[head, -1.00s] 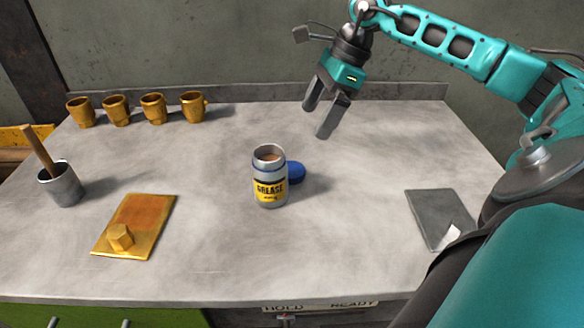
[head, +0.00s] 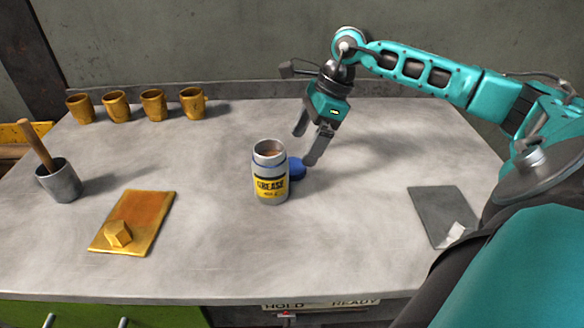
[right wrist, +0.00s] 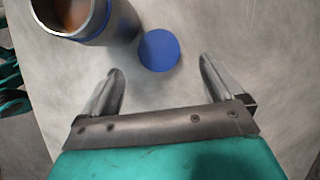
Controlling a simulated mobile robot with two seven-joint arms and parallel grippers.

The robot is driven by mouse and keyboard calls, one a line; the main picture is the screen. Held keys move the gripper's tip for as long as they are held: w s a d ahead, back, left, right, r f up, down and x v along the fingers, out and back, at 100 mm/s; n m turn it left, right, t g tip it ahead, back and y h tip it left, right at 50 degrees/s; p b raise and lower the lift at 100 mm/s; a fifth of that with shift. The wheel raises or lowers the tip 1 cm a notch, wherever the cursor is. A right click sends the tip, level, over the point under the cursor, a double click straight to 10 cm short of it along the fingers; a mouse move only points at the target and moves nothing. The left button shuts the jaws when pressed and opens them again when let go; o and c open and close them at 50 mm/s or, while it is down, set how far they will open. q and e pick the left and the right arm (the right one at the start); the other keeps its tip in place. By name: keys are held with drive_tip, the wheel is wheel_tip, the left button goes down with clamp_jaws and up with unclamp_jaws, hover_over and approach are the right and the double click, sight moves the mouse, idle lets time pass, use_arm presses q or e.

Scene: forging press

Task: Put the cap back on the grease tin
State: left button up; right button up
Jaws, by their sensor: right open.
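The grease tin (head: 270,175) stands upright and open near the middle of the table, with brown grease visible inside. The blue cap (head: 297,169) lies on the table just behind and to the right of the tin, which partly hides it. My right gripper (head: 306,149) is open and empty, pointing down close above and behind the cap. In the right wrist view the blue cap (right wrist: 159,50) lies ahead of and between the open fingertips (right wrist: 162,68), and the tin (right wrist: 95,25) is at the upper left. My left gripper is not in view.
Several brass cups (head: 152,104) stand in a row at the back left. A grey pot with a wooden handle (head: 60,181) stands at the left. A brass plate with a nut-like block (head: 135,221) lies front left, and a dark grey plate (head: 440,214) lies right. The table's front middle is clear.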

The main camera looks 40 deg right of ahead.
sight(293, 166)
drive_tip(key=shift+f, duration=0.1)
drive_tip(key=x, duration=0.5)
drive_tip(key=shift+a+f+b, duration=0.1)
drive_tip(key=shift+f+b, duration=0.05)
drive_tip(key=shift+b, duration=0.15)
drive_tip(key=shift+c, duration=0.3)
drive_tip(key=c, duration=1)
drive_tip(key=shift+c, duration=0.2)
